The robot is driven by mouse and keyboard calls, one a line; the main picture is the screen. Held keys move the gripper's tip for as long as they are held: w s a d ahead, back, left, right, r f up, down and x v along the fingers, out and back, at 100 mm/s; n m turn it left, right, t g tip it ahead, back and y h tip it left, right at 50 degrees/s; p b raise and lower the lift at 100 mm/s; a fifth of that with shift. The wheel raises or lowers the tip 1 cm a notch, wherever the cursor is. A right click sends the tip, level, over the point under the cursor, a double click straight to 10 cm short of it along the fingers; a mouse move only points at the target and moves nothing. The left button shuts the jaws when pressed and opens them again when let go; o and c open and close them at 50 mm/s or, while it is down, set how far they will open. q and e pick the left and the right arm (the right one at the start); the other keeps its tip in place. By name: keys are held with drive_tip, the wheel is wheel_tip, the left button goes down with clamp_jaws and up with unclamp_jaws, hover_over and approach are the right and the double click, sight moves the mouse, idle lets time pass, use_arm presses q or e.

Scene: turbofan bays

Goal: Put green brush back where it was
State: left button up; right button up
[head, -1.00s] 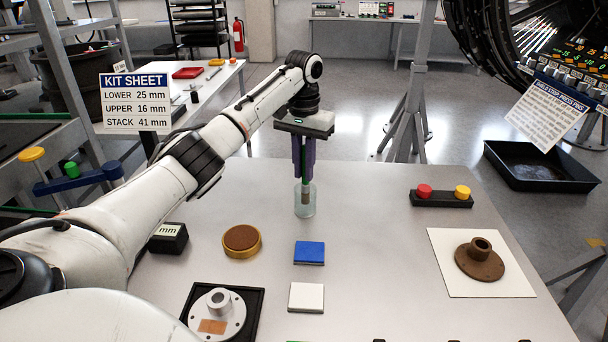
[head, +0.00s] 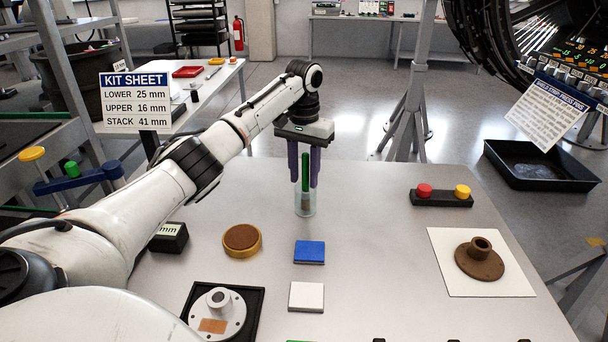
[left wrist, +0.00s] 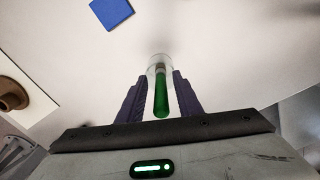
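The green brush (head: 306,172) stands upright in a clear glass jar (head: 305,204) on the table, its green handle sticking up above the rim. My left gripper (head: 304,182) is above the jar with its purple fingers apart on either side of the handle. In the left wrist view the brush (left wrist: 161,96) lies between the fingers with a gap on both sides, and the jar (left wrist: 158,62) shows beyond it. My right gripper is in neither view.
A blue square (head: 309,252), a white square (head: 306,297) and a round brown pad (head: 241,240) lie in front of the jar. A button box (head: 441,198) and a brown flanged part (head: 480,259) are at the right. The table between is clear.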

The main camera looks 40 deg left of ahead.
sight(304, 192)
use_arm(q)
wheel_tip(304, 192, up, 12)
idle(0.4)
